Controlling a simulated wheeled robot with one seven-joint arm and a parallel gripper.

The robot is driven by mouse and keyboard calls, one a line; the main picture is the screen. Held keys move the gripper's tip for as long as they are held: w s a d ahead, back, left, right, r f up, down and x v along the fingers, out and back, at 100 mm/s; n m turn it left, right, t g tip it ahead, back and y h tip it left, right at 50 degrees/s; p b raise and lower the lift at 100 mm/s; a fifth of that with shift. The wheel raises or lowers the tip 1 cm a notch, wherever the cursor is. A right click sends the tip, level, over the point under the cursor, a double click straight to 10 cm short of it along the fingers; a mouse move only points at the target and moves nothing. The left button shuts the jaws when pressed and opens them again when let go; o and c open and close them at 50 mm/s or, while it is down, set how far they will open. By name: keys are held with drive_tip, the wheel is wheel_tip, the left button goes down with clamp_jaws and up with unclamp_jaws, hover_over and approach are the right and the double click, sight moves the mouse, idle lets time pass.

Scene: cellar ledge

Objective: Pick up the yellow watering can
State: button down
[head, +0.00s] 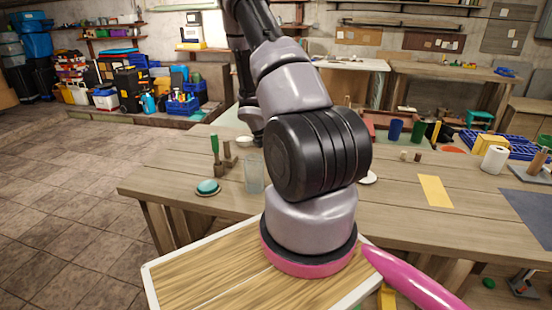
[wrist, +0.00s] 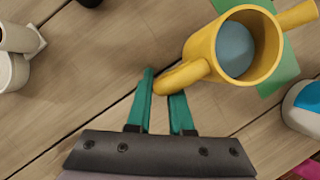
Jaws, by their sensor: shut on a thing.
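The yellow watering can (wrist: 205,48) shows in the wrist view at the upper right, seen from above, with a blue-grey inside. One yellow projection points toward my gripper and another points to the upper right. My gripper (wrist: 162,84) has teal fingers, closed on the near projection at its tip. A green sheet (wrist: 287,68) shows under or behind the can. I cannot tell whether the can touches the table. In the head view I cannot make out the can; my arm blocks part of the table.
In the wrist view, white cups (wrist: 18,45) stand at the left and a blue-and-white round thing (wrist: 308,98) lies at the right, near the can. In the head view, the wooden table (head: 400,225) holds a green-handled tool (head: 215,150), a clear glass (head: 254,172) and a teal disc (head: 208,187).

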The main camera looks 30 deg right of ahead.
drive_tip(key=shift+r, duration=4.85)
drive_tip(key=f+m+g+y, duration=0.1)
drive_tip(key=m, duration=0.5)
drive_tip(key=w+d+f+m+g+y, duration=0.1)
drive_tip(key=m+g+y, duration=0.1)
drive_tip(key=m, duration=0.4)
drive_tip(key=w+f+m+g+y, duration=0.1)
drive_tip(key=m, duration=0.5)
drive_tip(key=shift+d+g, duration=0.4)
